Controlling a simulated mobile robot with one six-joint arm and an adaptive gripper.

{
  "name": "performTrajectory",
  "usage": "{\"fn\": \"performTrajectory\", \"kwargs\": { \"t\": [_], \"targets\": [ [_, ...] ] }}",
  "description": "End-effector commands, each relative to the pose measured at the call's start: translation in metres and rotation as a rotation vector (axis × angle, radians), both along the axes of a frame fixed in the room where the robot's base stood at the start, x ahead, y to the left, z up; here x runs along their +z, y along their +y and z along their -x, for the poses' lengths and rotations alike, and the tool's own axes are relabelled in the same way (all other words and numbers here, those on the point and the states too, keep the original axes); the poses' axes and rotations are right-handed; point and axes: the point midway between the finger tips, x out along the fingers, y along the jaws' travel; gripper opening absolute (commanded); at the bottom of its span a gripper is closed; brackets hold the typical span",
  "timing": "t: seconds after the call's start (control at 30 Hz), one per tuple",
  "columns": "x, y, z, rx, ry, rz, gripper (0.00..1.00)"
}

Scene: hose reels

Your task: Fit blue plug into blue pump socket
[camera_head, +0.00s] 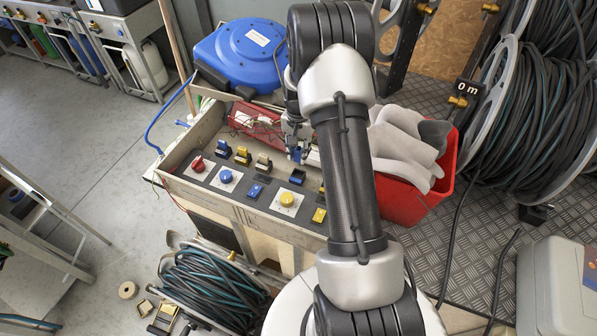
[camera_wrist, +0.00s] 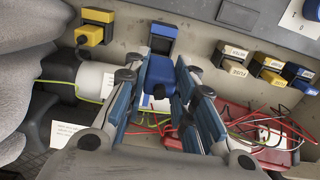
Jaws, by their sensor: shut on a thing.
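The blue plug (camera_wrist: 158,76) is held between the pads of my gripper (camera_wrist: 158,88), which is shut on it, in the middle of the wrist view. The blue pump socket (camera_wrist: 163,31) is just above the plug in that view, with its dark opening facing it. They lie very close; I cannot tell whether they touch. In the head view my gripper (camera_head: 298,148) is over the console, at the back side of the blue socket (camera_head: 298,176). The plug is small and partly hidden there by my gripper.
A yellow socket with a yellow plug (camera_wrist: 89,35) is beside the blue one. Loose wires and a red tray (camera_wrist: 270,128) lie near my gripper.

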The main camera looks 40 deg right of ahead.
Motion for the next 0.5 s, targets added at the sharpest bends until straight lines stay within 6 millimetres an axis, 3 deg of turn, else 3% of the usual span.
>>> {"fn": "performTrajectory", "kwargs": {
  "t": [0.03, 0.1, 0.37, 0.5],
  "targets": [
    [-0.016, 0.0, 0.0, 0.001, 0.002, -0.001, 0.0],
    [-0.029, 0.0, 0.0, 0.001, 0.001, 0.0, 0.0],
    [-0.048, 0.0, -0.001, 0.002, -0.001, 0.001, 0.0],
    [-0.068, 0.001, 0.0, 0.002, 0.002, -0.001, 0.0]
  ]
}}
